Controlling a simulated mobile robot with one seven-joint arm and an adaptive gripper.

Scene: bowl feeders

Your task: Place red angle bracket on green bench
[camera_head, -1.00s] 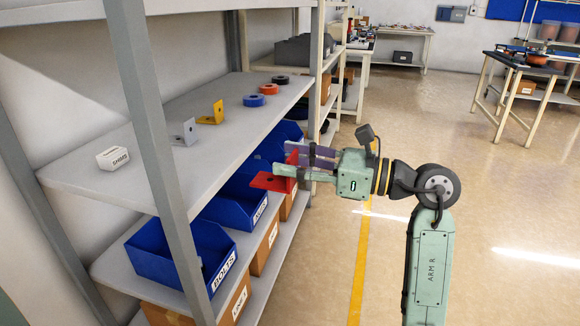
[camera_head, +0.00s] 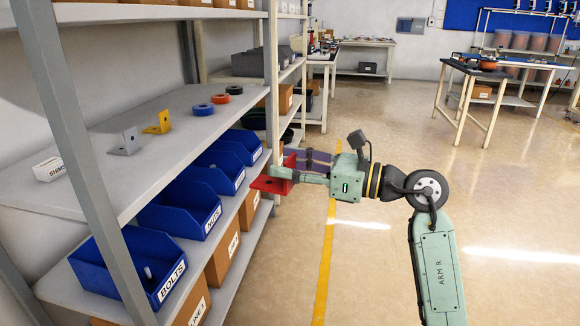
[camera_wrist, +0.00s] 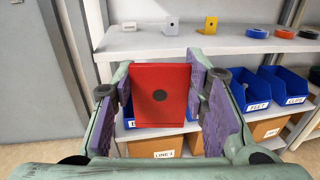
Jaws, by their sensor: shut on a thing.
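The red angle bracket (camera_head: 270,184) is held between the fingers of my gripper (camera_head: 296,166), off the shelf and over the aisle beside it. In the wrist view the bracket (camera_wrist: 160,95) shows a flat red face with a dark round hole, between the purple finger pads of my gripper (camera_wrist: 160,100). The gripper is shut on it. No bench that is clearly green shows; a dark-topped bench (camera_head: 486,72) stands far off at the upper right.
The grey shelf (camera_head: 100,165) at left bears a grey bracket (camera_head: 124,142), a yellow bracket (camera_head: 158,124), a white box (camera_head: 48,169) and several rings. Blue bins (camera_head: 130,265) and cardboard boxes sit below. Open floor (camera_head: 400,150) lies to the right.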

